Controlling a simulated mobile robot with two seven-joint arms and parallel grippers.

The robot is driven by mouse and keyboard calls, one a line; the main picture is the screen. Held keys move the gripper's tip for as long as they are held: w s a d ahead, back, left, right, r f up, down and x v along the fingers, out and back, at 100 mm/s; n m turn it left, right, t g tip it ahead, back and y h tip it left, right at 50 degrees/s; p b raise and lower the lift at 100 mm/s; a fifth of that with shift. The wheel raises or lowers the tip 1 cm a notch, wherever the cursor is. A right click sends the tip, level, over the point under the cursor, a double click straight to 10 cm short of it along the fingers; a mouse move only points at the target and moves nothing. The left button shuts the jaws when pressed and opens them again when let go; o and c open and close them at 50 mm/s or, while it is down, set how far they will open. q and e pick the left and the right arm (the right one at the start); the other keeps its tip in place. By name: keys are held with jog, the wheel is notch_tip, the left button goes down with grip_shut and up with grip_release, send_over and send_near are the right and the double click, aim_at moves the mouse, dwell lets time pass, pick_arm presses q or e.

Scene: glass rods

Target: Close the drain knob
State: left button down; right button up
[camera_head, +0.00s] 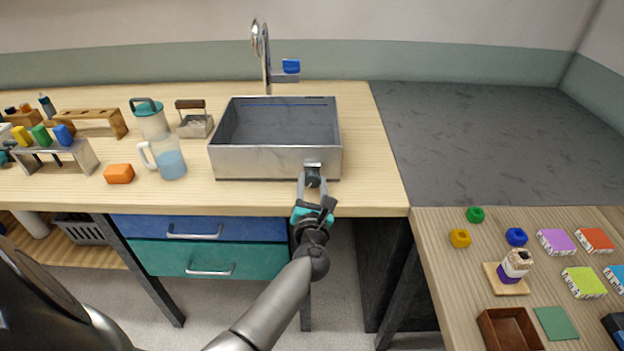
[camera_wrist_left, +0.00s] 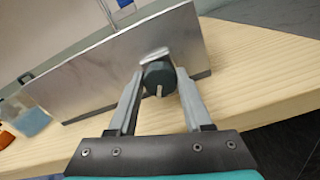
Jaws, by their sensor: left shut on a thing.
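The drain knob (camera_head: 313,177) is a dark round knob on the front face of the metal sink (camera_head: 262,162), near its lower right corner. In the left wrist view the knob (camera_wrist_left: 159,77) shows a pale line on its face, pointing roughly downward in that tilted picture. My left gripper (camera_head: 313,184) reaches up from the front of the counter and is shut on the knob, with one finger on each side. The left wrist view also shows the gripper (camera_wrist_left: 160,82) with both fingertips at the knob. My right gripper is not in view.
A faucet (camera_head: 264,55) with a blue handle (camera_head: 291,66) stands behind the sink. A clear pitcher (camera_head: 168,160) and an orange block (camera_head: 119,174) stand left of the sink on the wooden counter (camera_head: 240,194). Coloured blocks lie on the right table (camera_head: 450,290).

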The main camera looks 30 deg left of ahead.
pick_arm(q)
jog(key=shift+m+p, duration=0.35)
jog(key=shift+m, duration=0.65)
jog(key=m+p, duration=0.1)
jog(key=m, duration=0.2)
jog(key=shift+m, duration=0.3)
jog(key=m+p, duration=0.1)
jog(key=m, duration=0.1)
jog(key=shift+d+m, duration=0.1)
jog(key=shift+m, duration=0.3)
jog(key=shift+m+p, duration=0.65)
jog(key=shift+m, duration=1.15)
jog(key=shift+f, duration=0.1)
jog(key=shift+c, duration=1.6)
grip_release()
